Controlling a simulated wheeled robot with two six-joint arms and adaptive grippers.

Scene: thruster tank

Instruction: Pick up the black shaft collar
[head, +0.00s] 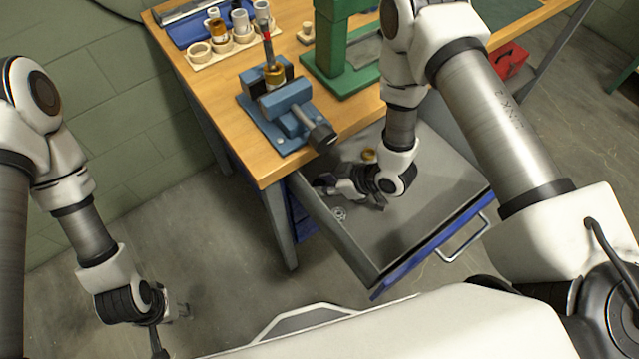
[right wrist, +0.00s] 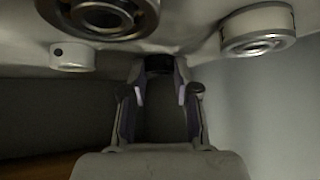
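The black shaft collar (right wrist: 160,64) is a small dark ring in the right wrist view, between the tips of my right gripper (right wrist: 160,72). Its sides come very close to both fingertips. I cannot tell whether they touch it. In the head view my right gripper (head: 345,188) is low inside the open drawer (head: 430,205), near its left wall, and the collar cannot be made out there. My left gripper (head: 172,325) is away from the bench over the floor at lower left, with its fingers apart and empty.
In the right wrist view, a large bearing (right wrist: 100,15), a silver ring-shaped part (right wrist: 257,30) and a pale cylinder (right wrist: 72,56) lie near the fingers. A brass ring (head: 369,155) lies in the drawer. A blue vise (head: 285,108) and green press (head: 340,60) stand on the bench above.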

